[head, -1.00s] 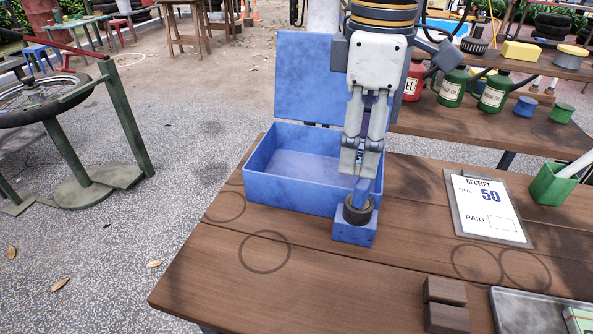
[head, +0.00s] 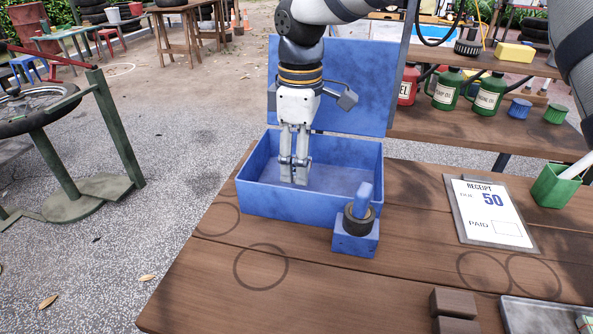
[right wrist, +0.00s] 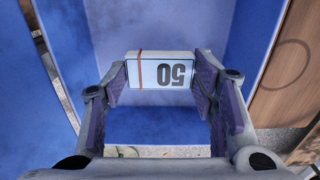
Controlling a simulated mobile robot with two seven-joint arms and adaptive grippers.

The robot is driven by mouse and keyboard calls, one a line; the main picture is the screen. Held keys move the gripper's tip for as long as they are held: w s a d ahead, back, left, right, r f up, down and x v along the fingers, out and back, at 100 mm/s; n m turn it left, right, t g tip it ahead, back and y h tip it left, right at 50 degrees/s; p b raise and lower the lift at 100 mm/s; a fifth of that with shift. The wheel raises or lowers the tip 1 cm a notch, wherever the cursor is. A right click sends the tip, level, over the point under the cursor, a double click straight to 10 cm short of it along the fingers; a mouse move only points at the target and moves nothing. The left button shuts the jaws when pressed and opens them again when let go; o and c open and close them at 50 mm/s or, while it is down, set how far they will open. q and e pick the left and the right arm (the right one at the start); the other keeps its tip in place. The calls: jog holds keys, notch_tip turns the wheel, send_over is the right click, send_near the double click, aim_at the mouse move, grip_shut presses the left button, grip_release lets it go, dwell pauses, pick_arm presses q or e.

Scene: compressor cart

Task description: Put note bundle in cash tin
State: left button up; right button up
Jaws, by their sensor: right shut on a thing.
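The blue cash tin (head: 290,207) stands open on the wooden table, its lid (head: 350,95) raised at the back. My right gripper (head: 295,175) points down inside the tin, left of its middle. In the right wrist view its fingers (right wrist: 163,88) are shut on the note bundle (right wrist: 160,76), a pale block marked 50 with a reddish band. Blue tin walls surround it there. The bundle is hidden in the head view, and I cannot tell whether it touches the tin floor. My left gripper is not in view.
A blue block with a dark ring and upright peg (head: 356,235) stands against the tin's front right corner. A receipt clipboard (head: 490,213) and green holder (head: 556,186) stand to the right. Dark blocks (head: 454,305) and a grey tray (head: 530,315) are at the front.

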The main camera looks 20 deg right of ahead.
notch_tip(320, 180, down, 3)
jog(key=shift+w+f, duration=0.1)
jog(key=shift+f, duration=0.15)
jog(key=o, duration=0.8)
jog(key=shift+o, duration=0.2)
notch_tip(320, 180, up, 12)
